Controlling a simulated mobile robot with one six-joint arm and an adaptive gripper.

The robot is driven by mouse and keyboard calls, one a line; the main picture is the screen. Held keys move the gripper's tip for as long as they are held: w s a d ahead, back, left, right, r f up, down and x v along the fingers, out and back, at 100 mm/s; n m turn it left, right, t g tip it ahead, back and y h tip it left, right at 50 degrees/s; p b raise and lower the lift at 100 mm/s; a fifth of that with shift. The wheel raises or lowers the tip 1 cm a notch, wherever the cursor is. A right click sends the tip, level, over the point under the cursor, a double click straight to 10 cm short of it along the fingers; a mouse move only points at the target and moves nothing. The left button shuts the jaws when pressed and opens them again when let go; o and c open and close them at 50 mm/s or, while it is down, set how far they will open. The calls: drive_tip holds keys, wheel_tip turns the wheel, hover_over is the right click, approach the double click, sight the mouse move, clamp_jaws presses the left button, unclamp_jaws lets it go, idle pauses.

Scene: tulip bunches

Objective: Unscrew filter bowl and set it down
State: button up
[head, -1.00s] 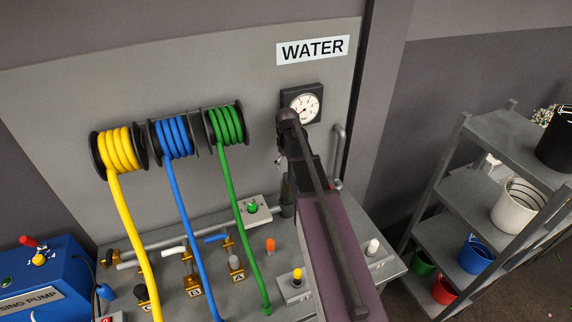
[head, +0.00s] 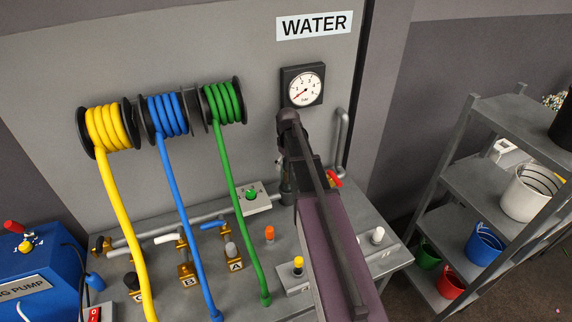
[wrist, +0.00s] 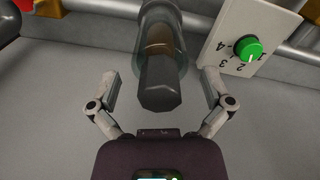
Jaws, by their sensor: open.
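The filter bowl (wrist: 161,85) shows in the wrist view as a dark, translucent cylinder with a brownish core and a faceted lower end. It hangs on the pipework, and its upper part runs out of the frame. My gripper (wrist: 163,90) is open, with one finger on each side of the bowl and a visible gap on both sides. In the head view a small part of the bowl (head: 286,191) shows beside my arm, which hides the rest and the fingers.
A plate with a green knob (wrist: 248,48) sits close to the right finger in the wrist view. The green hose (head: 235,180) hangs left of my arm. An orange knob (head: 269,233) and a yellow-topped knob (head: 298,265) stand on the bench. A shelf (head: 480,185) stands at right.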

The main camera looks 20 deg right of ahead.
drive_tip(key=shift+f+b, duration=0.7)
drive_tip(key=shift+f, duration=0.3)
drive_tip(key=c, duration=1.1)
